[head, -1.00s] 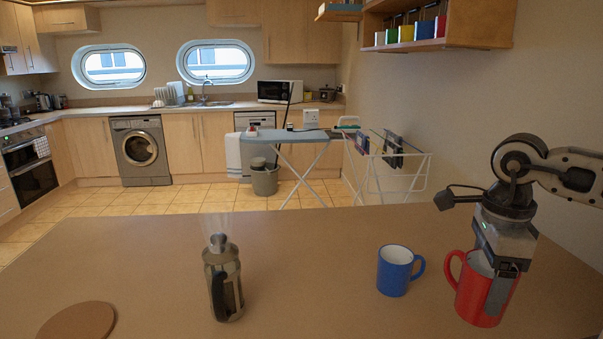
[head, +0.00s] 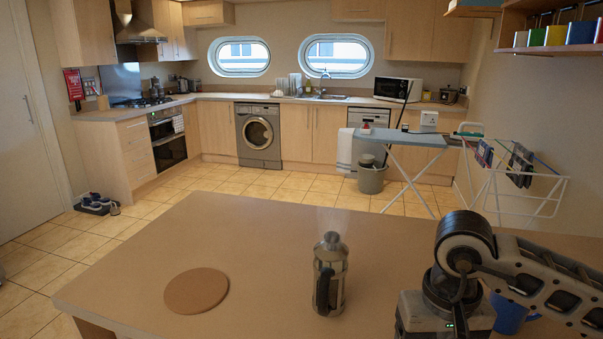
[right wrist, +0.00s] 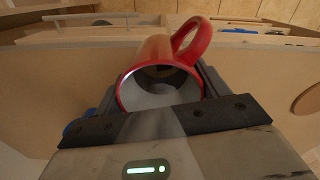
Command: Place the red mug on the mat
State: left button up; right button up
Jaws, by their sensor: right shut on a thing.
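The red mug (right wrist: 150,58) shows in the right wrist view, its open mouth facing the camera and its handle towards the top right. My right gripper (right wrist: 163,84) is shut on it, one finger on each side. In the head view the wrist of my right arm is at the bottom right, and the mug and fingers are out of sight. The mat (head: 196,291), a round brown disc, lies bare on the table left of centre. Its edge also shows at the right of the wrist view (right wrist: 308,97). My left gripper is not in view.
A French press (head: 330,275) stands upright on the table (head: 255,240) between the mat and my right arm. A blue mug (head: 508,316) is partly hidden behind my right arm. The table around the mat is clear.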

aim_at(190, 288)
jog(key=u, duration=1.8)
jog(key=i, duration=1.45)
jog(key=z, duration=1.25)
